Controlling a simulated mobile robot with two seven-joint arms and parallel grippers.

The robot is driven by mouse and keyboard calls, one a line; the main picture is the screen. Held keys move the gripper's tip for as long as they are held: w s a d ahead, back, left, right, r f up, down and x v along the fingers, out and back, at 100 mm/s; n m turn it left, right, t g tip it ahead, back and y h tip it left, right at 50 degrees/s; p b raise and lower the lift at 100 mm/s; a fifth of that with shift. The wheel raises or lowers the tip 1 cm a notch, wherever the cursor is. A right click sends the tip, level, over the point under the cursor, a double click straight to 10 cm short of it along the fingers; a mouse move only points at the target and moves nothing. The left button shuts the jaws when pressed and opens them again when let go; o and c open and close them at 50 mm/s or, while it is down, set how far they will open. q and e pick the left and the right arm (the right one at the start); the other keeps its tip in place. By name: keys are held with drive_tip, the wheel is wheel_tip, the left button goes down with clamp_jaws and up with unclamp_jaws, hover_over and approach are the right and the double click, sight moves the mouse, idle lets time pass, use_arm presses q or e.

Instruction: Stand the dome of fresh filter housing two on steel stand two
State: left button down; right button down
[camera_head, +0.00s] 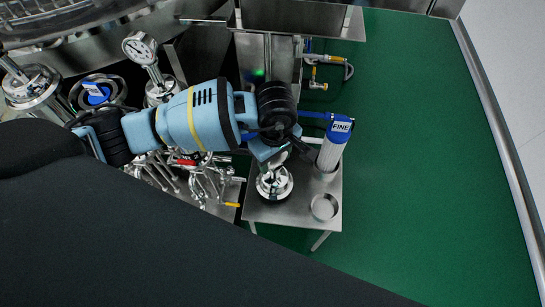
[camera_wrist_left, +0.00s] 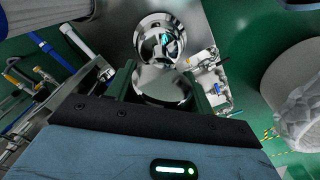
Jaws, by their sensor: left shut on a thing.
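My left gripper (camera_head: 276,158) is over the small steel table and shut on a shiny chrome dome (camera_head: 274,183). The dome hangs just below the fingers in the head view. I cannot tell whether its lower edge touches anything. In the left wrist view the chrome dome (camera_wrist_left: 160,42) shows beyond the green fingers (camera_wrist_left: 164,88). A round steel stand (camera_head: 323,207) with an open, empty top is at the table's front right. A white cylinder (camera_head: 331,150) with a blue band marked FINE stands upright at the table's right side, close to my gripper. My right gripper is out of view.
The steel table (camera_head: 290,215) has bare surface between the dome and the round stand. Pipes and valves (camera_head: 200,180) crowd the left side, with a pressure gauge (camera_head: 140,46) above. Hoses with yellow fittings (camera_head: 318,70) lie behind. Green floor (camera_head: 420,180) is clear at right.

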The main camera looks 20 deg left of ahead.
use_arm(q)
drive_tip(key=shift+w+d+f, duration=0.1)
drive_tip(key=shift+w+f, duration=0.1)
drive_tip(key=shift+f, duration=1.55)
drive_tip(key=c, duration=1)
unclamp_jaws()
drive_tip(key=shift+s+f+b, duration=0.1)
drive_tip(key=shift+f+b, duration=0.05)
drive_tip(key=shift+b, duration=0.15)
drive_tip(key=o, duration=0.4)
drive_tip(key=shift+r, duration=0.6)
wheel_tip(320, 180, up, 11)
drive_tip(key=shift+r+p, duration=0.1)
drive_tip(key=shift+p, duration=0.75)
